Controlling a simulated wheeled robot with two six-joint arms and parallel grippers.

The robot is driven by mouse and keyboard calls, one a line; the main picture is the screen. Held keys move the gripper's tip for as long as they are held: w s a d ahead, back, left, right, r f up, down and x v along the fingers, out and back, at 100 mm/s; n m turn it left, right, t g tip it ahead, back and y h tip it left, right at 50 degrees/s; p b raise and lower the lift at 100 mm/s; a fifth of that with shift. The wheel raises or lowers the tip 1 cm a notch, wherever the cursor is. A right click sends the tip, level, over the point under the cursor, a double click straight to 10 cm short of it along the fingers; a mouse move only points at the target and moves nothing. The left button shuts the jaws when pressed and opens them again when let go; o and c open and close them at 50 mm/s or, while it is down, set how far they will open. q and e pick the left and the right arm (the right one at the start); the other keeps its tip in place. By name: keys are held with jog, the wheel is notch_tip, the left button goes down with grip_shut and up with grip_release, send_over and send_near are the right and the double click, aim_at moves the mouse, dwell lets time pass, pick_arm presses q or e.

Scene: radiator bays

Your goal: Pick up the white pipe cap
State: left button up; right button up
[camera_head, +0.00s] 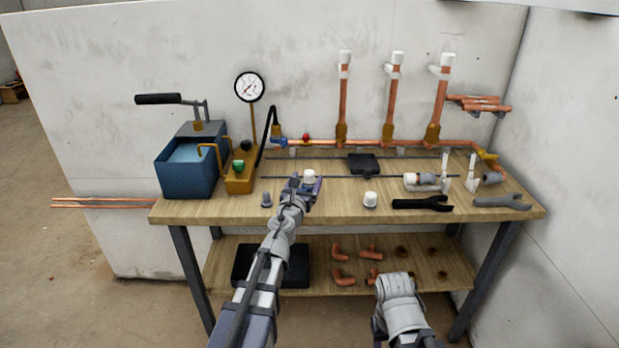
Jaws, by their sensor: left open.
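A white pipe cap (309,176) stands on the workbench top, left of the middle. My left gripper (305,187) is open right at this cap, and its fingers overlap the cap's lower part in the picture. I cannot tell whether they touch it. A second white cap (370,198) stands on the bench to the right, clear of the gripper. More white caps sit on top of the three upright copper pipes (342,100) at the back. Part of my right arm shows low in front of the bench, but its gripper is out of view.
The wooden workbench (235,208) holds a blue pump tank (185,168), a yellow block (240,182) and a pressure gauge (249,87) at left. A black wrench (422,203) and a grey wrench (502,201) lie at the front right. Copper fittings (342,277) lie on the lower shelf.

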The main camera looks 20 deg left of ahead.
aim_at(308, 176)
pick_arm(q)
jog(key=w, duration=0.4)
jog(key=shift+a, duration=0.1)
jog(key=shift+s, duration=0.1)
jog(key=shift+c, duration=0.2)
grip_shut()
